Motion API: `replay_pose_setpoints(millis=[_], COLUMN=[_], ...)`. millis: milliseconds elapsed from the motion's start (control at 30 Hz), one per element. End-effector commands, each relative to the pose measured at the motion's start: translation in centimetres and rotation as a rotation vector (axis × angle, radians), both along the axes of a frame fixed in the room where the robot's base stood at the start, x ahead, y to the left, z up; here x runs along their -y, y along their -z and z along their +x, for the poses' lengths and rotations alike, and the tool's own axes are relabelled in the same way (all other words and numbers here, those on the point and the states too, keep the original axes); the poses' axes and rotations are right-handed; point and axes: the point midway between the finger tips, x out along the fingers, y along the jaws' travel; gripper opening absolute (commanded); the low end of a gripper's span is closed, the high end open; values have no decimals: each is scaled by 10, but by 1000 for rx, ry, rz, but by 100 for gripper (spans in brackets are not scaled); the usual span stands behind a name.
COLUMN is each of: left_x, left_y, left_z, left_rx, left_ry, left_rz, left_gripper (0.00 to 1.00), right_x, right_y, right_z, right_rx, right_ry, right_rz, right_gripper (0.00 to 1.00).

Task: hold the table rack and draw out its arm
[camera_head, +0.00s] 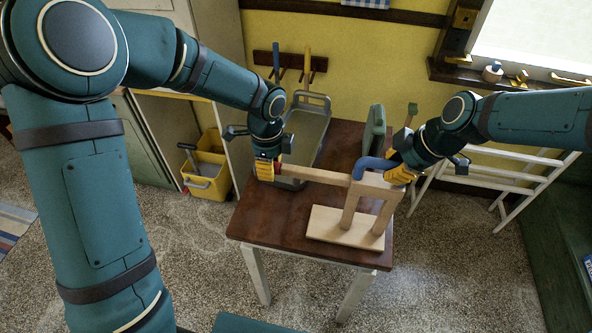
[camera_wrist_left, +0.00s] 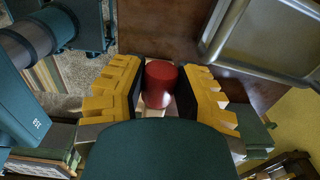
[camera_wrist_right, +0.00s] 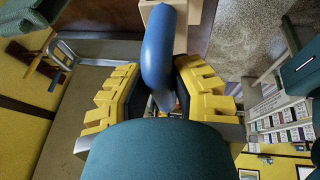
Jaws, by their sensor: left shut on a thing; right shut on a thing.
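The table rack (camera_head: 345,228) is pale wood, with a flat base and two legs, and stands upright on the brown table. Its wooden arm (camera_head: 318,175) extends level to the left from the top of the rack. My left gripper (camera_head: 268,172) is at the arm's left end, shut on a red knob (camera_wrist_left: 161,84), which shows between its yellow fingers in the left wrist view. My right gripper (camera_head: 398,174) is at the rack's upper right, shut on a blue curved handle (camera_wrist_right: 158,58), which also shows in the head view (camera_head: 372,165). The fingers partly hide the knob and handle.
The table (camera_head: 270,215) has bare room at its front left. A grey metal tray (camera_head: 306,128) lies behind the arm, and a green object (camera_head: 374,130) stands at the back. A yellow bucket (camera_head: 207,170) is on the floor left. A white drying rack (camera_head: 500,180) stands at right.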

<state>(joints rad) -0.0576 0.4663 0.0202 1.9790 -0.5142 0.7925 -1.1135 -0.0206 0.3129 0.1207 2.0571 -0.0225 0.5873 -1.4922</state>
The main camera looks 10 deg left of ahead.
Motion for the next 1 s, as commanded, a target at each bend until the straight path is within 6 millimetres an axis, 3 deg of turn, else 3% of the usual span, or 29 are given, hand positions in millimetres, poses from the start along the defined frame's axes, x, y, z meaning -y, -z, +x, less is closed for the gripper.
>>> replay_pose_setpoints(millis=[1000], left_x=[-30], left_y=[2], left_z=[-1], left_rx=[-5], left_ry=[-4], left_rz=[3], left_gripper=[0], right_x=[2], right_y=[1], right_z=[0], right_rx=[-3], right_ry=[1], right_rz=[-2], right_gripper=[0])
